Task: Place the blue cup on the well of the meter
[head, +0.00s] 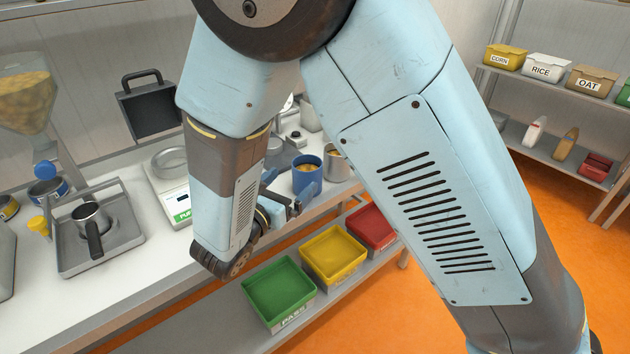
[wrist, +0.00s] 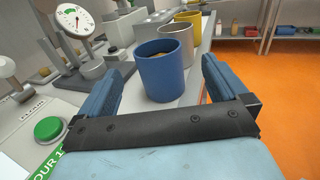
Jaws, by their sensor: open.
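The blue cup (wrist: 160,78) stands upright on the white counter, with something golden-brown inside. In the head view the blue cup (head: 306,182) is just beyond my gripper (head: 284,208). In the wrist view my gripper (wrist: 166,68) is open and empty, its blue fingers to the left and right of the cup with gaps on both sides. I cannot tell how far the fingers reach along the cup. A white device with a round metal dish, a small display and a green label, likely the meter (head: 180,199), stands left of my arm in the head view.
A grey metal cup (wrist: 175,42) and a yellow cup (wrist: 190,20) stand behind the blue cup. A dial gauge (wrist: 75,20) stands at the left. A panel with a green button (wrist: 48,128) is close at lower left. Green (head: 280,292), yellow and red bins sit below the counter.

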